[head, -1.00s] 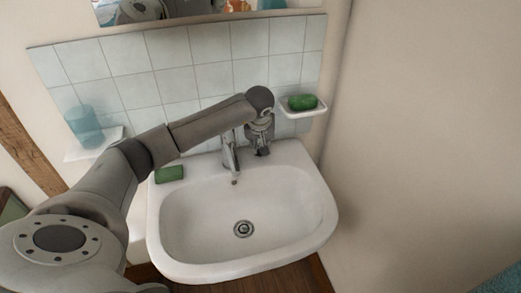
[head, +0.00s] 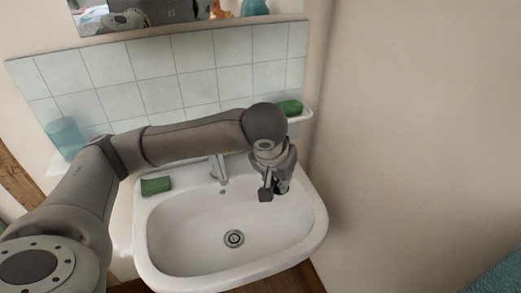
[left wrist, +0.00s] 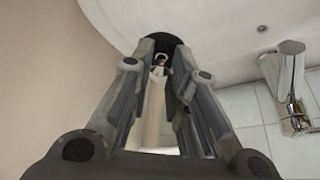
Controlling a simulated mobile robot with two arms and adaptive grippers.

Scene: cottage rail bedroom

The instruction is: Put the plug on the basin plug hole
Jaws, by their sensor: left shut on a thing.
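The white basin (head: 160,255) shows in the head view, with its round metal plug hole (head: 233,238) uncovered in the bowl. My left gripper (head: 274,190) is above the right back part of the bowl, to the right of and behind the plug hole. In the left wrist view its fingers (left wrist: 161,75) close in on a dark, rounded thing, the plug (left wrist: 165,40), at their tips. A small light fitting shows between the fingers. In the head view I cannot clearly tell the plug from the dark fingers. My right gripper is not in view.
The tap (head: 217,168) stands at the back rim, just left of my gripper. A green block (head: 156,186) lies on the left back rim. A soap dish (head: 302,116) with green soap and a blue cup (head: 66,138) are at the wall. The bowl's front is clear.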

